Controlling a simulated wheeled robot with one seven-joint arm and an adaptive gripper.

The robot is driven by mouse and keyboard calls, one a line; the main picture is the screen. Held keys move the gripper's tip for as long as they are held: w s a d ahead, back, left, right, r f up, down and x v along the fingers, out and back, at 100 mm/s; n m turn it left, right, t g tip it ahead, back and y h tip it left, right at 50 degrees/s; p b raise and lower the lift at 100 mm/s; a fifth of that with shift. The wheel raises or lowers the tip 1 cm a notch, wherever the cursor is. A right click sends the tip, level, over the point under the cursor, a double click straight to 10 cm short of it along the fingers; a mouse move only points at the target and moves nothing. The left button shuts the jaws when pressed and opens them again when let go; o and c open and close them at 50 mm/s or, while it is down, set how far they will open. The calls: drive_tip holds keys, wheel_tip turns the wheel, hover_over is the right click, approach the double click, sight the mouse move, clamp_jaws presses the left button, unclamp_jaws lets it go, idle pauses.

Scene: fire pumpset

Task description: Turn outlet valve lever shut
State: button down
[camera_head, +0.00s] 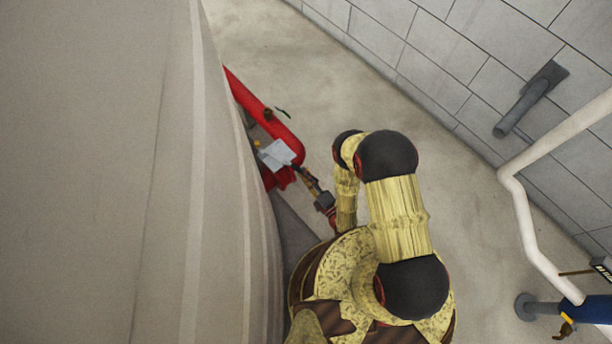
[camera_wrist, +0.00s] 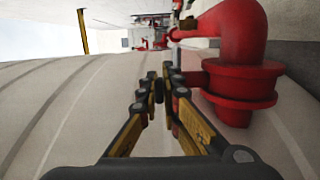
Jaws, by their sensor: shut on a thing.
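My gripper (camera_head: 308,180) reaches in beside the red pipework (camera_head: 262,110) at the edge of the big tank. In the wrist view its black and yellow fingers (camera_wrist: 160,88) come close together on a thin dark piece, which I take to be the outlet valve lever; the fingertips hide most of it. The lever's angle is hard to tell. A thick red pipe elbow with a flange (camera_wrist: 238,80) stands just right of the fingers. In the head view the lever cannot be made out apart from the gripper.
The large pale tank (camera_head: 110,170) fills the left and curves close to my arm. A pale grey box-like piece (camera_head: 277,154) sits by the red pipe. A block wall (camera_head: 440,70), a white pipe (camera_head: 522,200) and a blue fitting (camera_head: 585,310) lie right. Floor between is clear.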

drive_tip(key=shift+r, duration=0.1)
drive_tip(key=c, duration=2.1)
unclamp_jaws()
drive_tip(key=shift+o, duration=0.5)
